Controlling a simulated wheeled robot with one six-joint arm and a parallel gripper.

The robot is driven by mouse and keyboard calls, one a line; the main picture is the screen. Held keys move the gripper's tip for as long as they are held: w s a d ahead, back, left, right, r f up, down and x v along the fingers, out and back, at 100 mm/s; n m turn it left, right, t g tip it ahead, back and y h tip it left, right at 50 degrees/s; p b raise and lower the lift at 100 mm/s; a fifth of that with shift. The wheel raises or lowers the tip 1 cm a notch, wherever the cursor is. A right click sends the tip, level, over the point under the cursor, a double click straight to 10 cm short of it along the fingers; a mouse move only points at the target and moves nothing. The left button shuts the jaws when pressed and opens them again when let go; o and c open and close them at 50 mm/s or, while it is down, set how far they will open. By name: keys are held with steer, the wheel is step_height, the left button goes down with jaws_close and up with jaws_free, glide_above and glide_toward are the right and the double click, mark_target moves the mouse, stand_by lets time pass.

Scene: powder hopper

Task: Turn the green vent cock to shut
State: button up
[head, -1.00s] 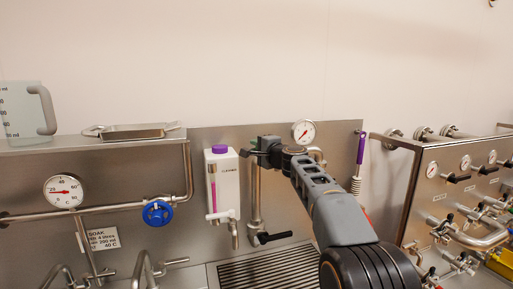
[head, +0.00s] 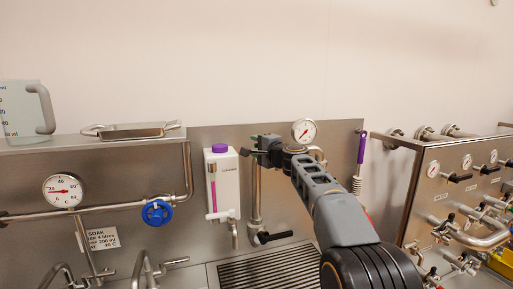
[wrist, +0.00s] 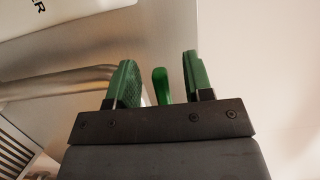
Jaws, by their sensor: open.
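The green vent cock's handle (wrist: 161,86) shows in the wrist view as a slim bright green lever with a rounded end. My gripper (wrist: 159,62) is open, with its two dark green ribbed fingers standing on either side of the handle. A gap shows on both sides, wider on the right, so neither finger appears to touch it. In the head view my gripper (head: 246,152) is at the back panel, above the steel standpipe. A small bit of green shows there, but the cock is mostly hidden by my arm.
A white cleaner dispenser (head: 222,184) hangs just left of my gripper. A round gauge (head: 304,131) is close on the right. A black-handled valve (head: 275,237) sits below, and a purple-handled brush (head: 361,148) hangs further right. The wall above is clear.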

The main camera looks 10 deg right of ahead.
steer(key=s+d+b, duration=0.1)
steer(key=s+b, duration=0.3)
steer(key=s, duration=0.4)
steer(key=shift+d, duration=0.35)
